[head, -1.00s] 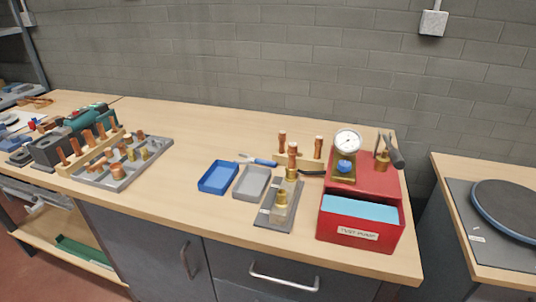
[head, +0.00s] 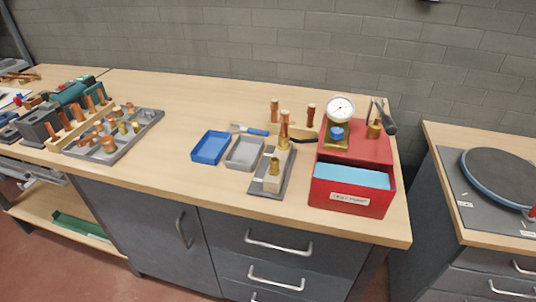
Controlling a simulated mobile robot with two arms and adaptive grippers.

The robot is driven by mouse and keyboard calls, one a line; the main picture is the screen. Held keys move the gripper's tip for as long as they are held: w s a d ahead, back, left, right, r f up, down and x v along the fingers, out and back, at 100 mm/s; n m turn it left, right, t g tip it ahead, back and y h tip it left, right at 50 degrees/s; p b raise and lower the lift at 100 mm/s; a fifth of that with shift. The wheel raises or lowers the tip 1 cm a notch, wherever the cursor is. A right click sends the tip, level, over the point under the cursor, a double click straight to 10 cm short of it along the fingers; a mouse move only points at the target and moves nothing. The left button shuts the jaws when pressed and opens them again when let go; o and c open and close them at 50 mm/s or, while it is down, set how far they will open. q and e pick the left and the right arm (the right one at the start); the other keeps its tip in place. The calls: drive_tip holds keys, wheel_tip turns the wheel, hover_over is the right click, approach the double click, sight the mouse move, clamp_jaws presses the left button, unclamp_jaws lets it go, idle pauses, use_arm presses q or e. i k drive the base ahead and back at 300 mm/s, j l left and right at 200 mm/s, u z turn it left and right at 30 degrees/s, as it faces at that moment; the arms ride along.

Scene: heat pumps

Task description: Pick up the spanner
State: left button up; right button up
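A spanner with a blue handle (head: 256,132) and a grey metal head lies flat on the wooden bench. It is just behind the grey tray and the blue tray, left of the copper pieces. Neither of my grippers shows in the head view.
A blue tray (head: 196,150) and a grey tray (head: 231,160) stand in front of the spanner. A grey plate with brass fittings (head: 262,187) and a red test pump box (head: 318,190) with a gauge are to the right. A grey rack (head: 150,122) of copper pieces stands left. Bench between is clear.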

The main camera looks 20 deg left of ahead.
sight(242, 129)
drive_tip(key=i+j+z, duration=0.15)
drive_tip(key=j+z, duration=0.3)
drive_tip(key=j, duration=0.25)
drive_tip(key=j+z, duration=0.4)
drive_tip(key=j, duration=0.3)
